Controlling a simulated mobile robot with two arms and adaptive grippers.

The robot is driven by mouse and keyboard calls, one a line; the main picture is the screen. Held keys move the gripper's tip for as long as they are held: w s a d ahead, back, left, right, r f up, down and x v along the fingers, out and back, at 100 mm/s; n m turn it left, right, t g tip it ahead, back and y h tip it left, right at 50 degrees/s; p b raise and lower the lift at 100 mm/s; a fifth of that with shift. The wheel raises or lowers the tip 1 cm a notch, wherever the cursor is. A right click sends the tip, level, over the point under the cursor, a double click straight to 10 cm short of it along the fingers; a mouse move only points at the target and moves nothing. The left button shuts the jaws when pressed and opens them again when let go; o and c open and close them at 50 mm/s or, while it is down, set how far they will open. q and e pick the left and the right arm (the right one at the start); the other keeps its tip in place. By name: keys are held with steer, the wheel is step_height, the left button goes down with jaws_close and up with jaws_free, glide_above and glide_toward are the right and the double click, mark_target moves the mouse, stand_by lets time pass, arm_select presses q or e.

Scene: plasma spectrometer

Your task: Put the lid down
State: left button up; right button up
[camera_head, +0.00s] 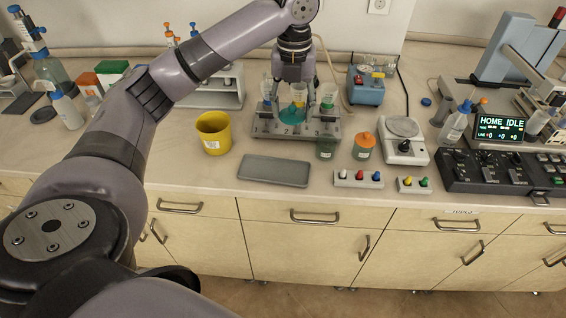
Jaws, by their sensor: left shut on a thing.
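My left gripper (293,112) points straight down over the grey rack (262,131) with numbered places, at its middle. Its fingers are shut on a small teal piece (291,116), which looks like the lid. The fingers partly hide it, and I cannot tell whether it touches the rack or anything beneath it. A small yellow part shows just above the teal piece, between the fingers. Clear vessels stand at both sides of the gripper, the right one with a green part (327,107). My right gripper is not in view.
A flat grey tray (274,171) lies empty in front of the rack. A yellow cup (213,134) stands to the left. An orange-capped jar (363,147), a greenish jar (326,149) and a white round-plated device (404,141) stand to the right. My left arm crosses above the counter's left side.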

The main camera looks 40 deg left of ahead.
arm_select(q)
steer(key=p, duration=0.1)
glide_above(292, 174)
step_height(292, 174, down, 8)
step_height(292, 174, down, 7)
steer(key=shift+a+r+p, duration=0.1)
steer(key=shift+p, duration=0.45)
steer(key=shift+f, duration=0.35)
step_height(292, 174, down, 3)
steer(key=shift+f+p, duration=0.2)
steer(key=shift+p, duration=0.1)
steer(key=shift+f, duration=0.5)
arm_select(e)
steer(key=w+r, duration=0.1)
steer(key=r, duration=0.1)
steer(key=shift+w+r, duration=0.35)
arm_select(q)
steer(key=o, duration=0.4)
steer(key=shift+f, duration=0.1)
steer(key=o, duration=0.4)
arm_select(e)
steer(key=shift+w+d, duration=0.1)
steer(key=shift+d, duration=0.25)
